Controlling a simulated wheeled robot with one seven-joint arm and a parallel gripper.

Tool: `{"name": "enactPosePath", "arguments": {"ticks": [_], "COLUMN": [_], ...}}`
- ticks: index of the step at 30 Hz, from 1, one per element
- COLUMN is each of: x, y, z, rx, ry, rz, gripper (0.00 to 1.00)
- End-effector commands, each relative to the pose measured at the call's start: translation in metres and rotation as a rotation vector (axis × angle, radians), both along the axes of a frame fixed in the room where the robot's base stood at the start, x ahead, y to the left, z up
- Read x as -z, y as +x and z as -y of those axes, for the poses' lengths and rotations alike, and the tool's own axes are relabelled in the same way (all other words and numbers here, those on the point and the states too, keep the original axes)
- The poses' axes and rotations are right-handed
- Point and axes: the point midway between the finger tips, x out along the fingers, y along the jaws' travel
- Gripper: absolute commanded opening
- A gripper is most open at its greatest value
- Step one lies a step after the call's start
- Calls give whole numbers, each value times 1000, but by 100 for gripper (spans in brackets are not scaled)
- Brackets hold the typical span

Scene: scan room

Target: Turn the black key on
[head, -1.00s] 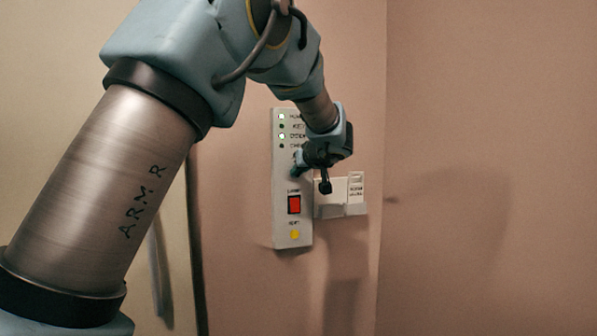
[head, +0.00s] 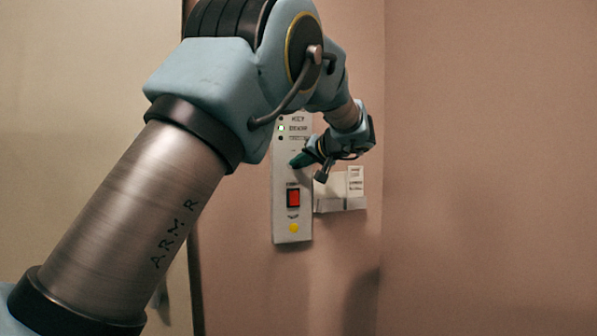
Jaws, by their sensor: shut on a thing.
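A pale upright control panel (head: 281,215) is on the pink wall. My gripper (head: 299,161) reaches it from the right, with its dark teal fingertips at the panel's upper middle, above the red switch (head: 293,198). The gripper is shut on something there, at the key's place. The black key itself is hidden by the fingers, so its angle cannot be read. A small dark piece (head: 321,177) sticks down below my gripper; I cannot tell what it is. On the panel, the lamp by KEY (head: 281,118) is dark and the lamp below it (head: 281,128) is lit white.
A yellow button (head: 294,228) is low on the panel. A pale wall holder (head: 341,204) with a white labelled card (head: 356,181) is just right of the panel, close under my gripper. The wall farther right is bare.

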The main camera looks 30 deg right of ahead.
Motion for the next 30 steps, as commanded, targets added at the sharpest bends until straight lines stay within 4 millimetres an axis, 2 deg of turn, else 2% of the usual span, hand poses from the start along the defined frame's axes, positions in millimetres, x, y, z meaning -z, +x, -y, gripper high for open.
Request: {"name": "enactPosePath", "arguments": {"ticks": [1, 18, 30], "x": [5, 7, 8], "y": [-1, -1, -1], "z": [1, 4, 5], "rx": [0, 1, 2], "ry": [44, 580, 868], "rz": [5, 72, 107], "gripper": [0, 0, 0]}}
